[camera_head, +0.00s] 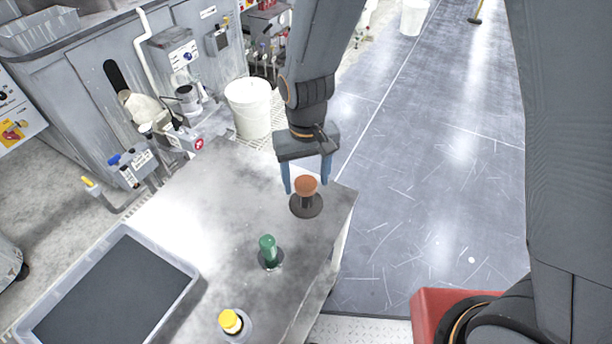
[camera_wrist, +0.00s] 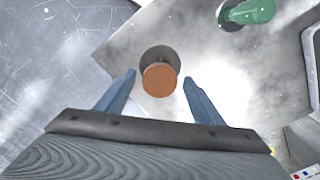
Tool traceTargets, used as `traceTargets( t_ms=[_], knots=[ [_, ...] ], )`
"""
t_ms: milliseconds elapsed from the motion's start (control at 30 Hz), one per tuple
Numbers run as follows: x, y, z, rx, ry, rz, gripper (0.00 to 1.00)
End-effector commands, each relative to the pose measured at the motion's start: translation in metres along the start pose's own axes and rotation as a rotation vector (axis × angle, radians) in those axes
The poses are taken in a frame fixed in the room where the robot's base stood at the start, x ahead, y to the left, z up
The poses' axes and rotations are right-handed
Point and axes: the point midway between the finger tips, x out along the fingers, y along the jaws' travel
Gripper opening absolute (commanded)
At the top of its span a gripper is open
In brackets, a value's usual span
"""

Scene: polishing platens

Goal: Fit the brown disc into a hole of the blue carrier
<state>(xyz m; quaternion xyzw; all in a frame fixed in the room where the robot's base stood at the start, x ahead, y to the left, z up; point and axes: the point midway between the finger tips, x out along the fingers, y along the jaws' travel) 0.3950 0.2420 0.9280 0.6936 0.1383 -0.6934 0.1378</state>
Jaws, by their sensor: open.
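A brown disc-shaped top (camera_head: 306,186) sits on a dark stem with a round dark base, standing upright near the far right corner of the grey table. In the wrist view the brown top (camera_wrist: 160,78) lies between and just beyond my fingertips. My gripper (camera_head: 307,184) is open, pointing down, with one blue finger on each side of the brown top. It holds nothing, and I cannot tell whether a finger touches it. No blue carrier with holes can be made out in either view.
A green-topped piece (camera_head: 268,249) and a yellow-topped piece (camera_head: 230,321) stand on the table (camera_head: 215,212) nearer the front. A grey tray (camera_head: 191,270) with a dark inside is at left. A white bucket (camera_head: 248,108) stands behind. The table's right edge is close.

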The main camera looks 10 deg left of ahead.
Motion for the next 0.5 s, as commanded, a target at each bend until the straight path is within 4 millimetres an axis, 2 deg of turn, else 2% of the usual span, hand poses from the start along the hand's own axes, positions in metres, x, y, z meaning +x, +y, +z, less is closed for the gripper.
traceTargets(
  t_ms=[267, 500],
  knots=[
    [-0.018, 0.000, -0.001, 0.000, 0.003, -0.001, 0.61],
    [-0.056, 0.000, -0.002, 0.000, 0.005, -0.001, 0.61]
  ],
)
